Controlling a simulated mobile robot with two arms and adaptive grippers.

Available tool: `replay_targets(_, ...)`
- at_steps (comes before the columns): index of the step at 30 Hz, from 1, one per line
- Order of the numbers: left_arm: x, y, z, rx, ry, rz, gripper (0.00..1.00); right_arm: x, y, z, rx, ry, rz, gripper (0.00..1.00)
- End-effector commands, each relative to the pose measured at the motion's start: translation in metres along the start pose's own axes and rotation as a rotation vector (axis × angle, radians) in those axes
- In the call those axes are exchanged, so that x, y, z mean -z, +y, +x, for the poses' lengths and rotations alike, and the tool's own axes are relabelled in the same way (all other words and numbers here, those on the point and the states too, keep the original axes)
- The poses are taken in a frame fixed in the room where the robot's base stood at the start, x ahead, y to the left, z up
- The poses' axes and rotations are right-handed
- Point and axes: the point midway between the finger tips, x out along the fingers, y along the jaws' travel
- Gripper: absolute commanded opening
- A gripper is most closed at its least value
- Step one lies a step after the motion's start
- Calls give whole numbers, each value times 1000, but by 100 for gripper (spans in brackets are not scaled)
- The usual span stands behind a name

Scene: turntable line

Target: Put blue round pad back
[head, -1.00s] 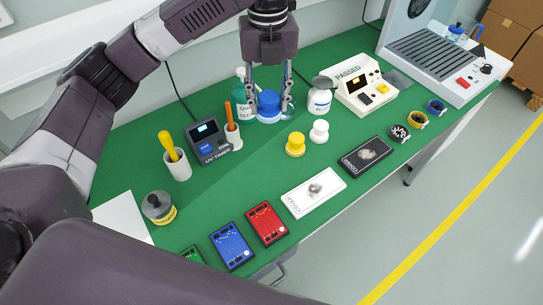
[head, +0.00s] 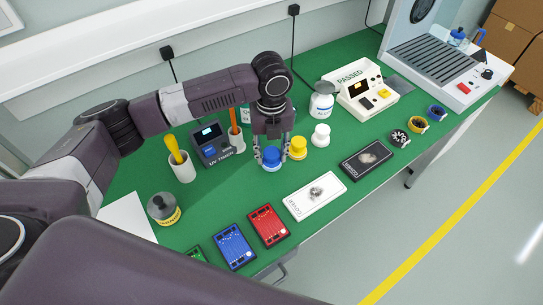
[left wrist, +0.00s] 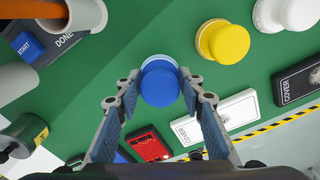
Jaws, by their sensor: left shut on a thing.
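My left gripper (head: 272,161) points down and is shut on the blue round pad (head: 271,156), a knob-shaped piece with a lighter blue base. In the left wrist view the blue round pad (left wrist: 160,84) sits between the two fingertips. It is over the green table just left of the yellow round pad (head: 298,147); I cannot tell if it touches the table. The white round pad (head: 320,135) stands farther right in the same row. The yellow pad (left wrist: 224,42) and white pad (left wrist: 290,12) also show in the left wrist view. My right gripper is out of view.
The UV timer (head: 213,145), an orange-handled tool in a cup (head: 237,141) and a yellow-handled one in a cup (head: 183,168) stand to the left. White (head: 314,195) and black (head: 365,159) cover plates and red (head: 268,224) and blue (head: 233,246) boards lie in front.

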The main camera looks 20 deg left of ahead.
Motion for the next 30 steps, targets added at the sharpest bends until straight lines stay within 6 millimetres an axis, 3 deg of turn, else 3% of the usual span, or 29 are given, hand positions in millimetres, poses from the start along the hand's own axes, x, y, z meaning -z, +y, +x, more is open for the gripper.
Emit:
replay_targets(4,1,0,20,-2,1,1,9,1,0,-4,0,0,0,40)
replay_targets(10,0,0,22,0,0,1,9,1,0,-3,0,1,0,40)
replay_targets(11,0,0,22,0,0,1,39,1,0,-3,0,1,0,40)
replay_targets(15,0,0,21,-1,0,1,54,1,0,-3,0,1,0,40)
replay_targets(25,0,0,18,0,-1,1,54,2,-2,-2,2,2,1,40)
replay_targets(30,-1,-1,-3,3,-3,1,54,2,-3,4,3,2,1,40)
